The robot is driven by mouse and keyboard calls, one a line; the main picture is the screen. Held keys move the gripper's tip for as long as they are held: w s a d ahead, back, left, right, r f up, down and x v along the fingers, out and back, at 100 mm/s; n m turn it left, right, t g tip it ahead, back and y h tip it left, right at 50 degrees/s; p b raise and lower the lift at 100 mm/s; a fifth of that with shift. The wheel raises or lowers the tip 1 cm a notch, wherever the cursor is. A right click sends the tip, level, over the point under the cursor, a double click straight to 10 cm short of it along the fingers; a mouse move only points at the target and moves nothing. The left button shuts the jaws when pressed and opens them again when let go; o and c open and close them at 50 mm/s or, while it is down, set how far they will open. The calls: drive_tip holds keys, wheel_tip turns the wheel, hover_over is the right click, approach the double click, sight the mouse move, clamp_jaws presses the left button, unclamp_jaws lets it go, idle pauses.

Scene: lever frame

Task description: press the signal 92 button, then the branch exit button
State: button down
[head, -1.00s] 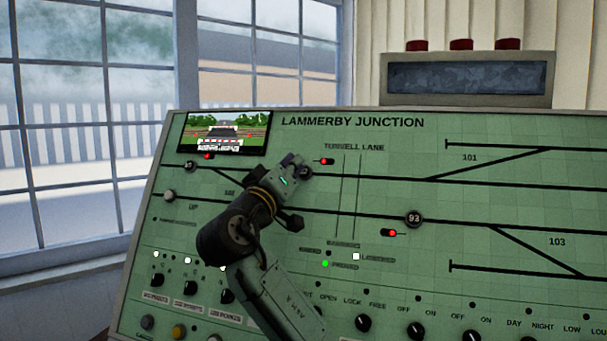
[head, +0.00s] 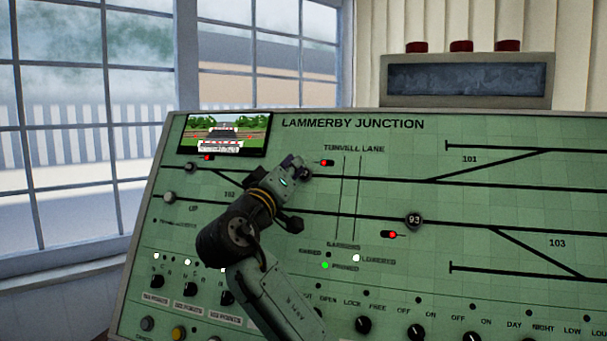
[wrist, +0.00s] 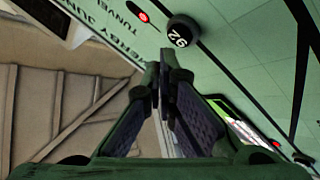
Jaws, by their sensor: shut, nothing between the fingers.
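The signal 92 button (wrist: 182,30) is a round black knob with white digits on the green panel. In the wrist view it lies just beyond and right of my fingertips, with a small gap in the picture. In the head view its dark edge (head: 306,173) shows beside my gripper (head: 294,161), which partly hides it. My gripper also shows in the wrist view (wrist: 166,66), fingers shut and empty. I cannot tell its distance from the panel. No label lets me identify the branch exit button; plain grey buttons sit on the track lines at left (head: 190,166) and below (head: 170,196).
The sloping panel (head: 480,240) carries a 93 button (head: 414,219), red lamps (head: 392,234) and several rotary knobs (head: 363,323) along its lower part. A small screen (head: 225,134) sits at its upper left. A grey box (head: 470,80) with red lamps stands behind.

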drive_tip(key=shift+w+f, duration=0.1)
idle(0.3)
drive_tip(key=shift+w+d+f, duration=0.1)
drive_tip(key=shift+w+f, duration=0.05)
drive_tip(key=shift+w, duration=0.1)
drive_tip(key=shift+w+d+f, duration=0.15)
drive_tip(key=shift+w+f, duration=0.05)
drive_tip(key=shift+w, duration=0.2)
idle(0.8)
idle(0.3)
drive_tip(key=shift+s+a+r, duration=0.25)
drive_tip(key=shift+s+r, duration=0.15)
drive_tip(key=shift+s, duration=0.35)
drive_tip(key=s, duration=0.1)
drive_tip(key=s+a+r, duration=0.1)
drive_tip(key=s+r, duration=0.1)
drive_tip(key=s, duration=0.1)
drive_tip(key=shift+s+a+r, duration=0.1)
drive_tip(key=shift+a+r, duration=0.1)
drive_tip(key=shift+a, duration=0.05)
idle(1.8)
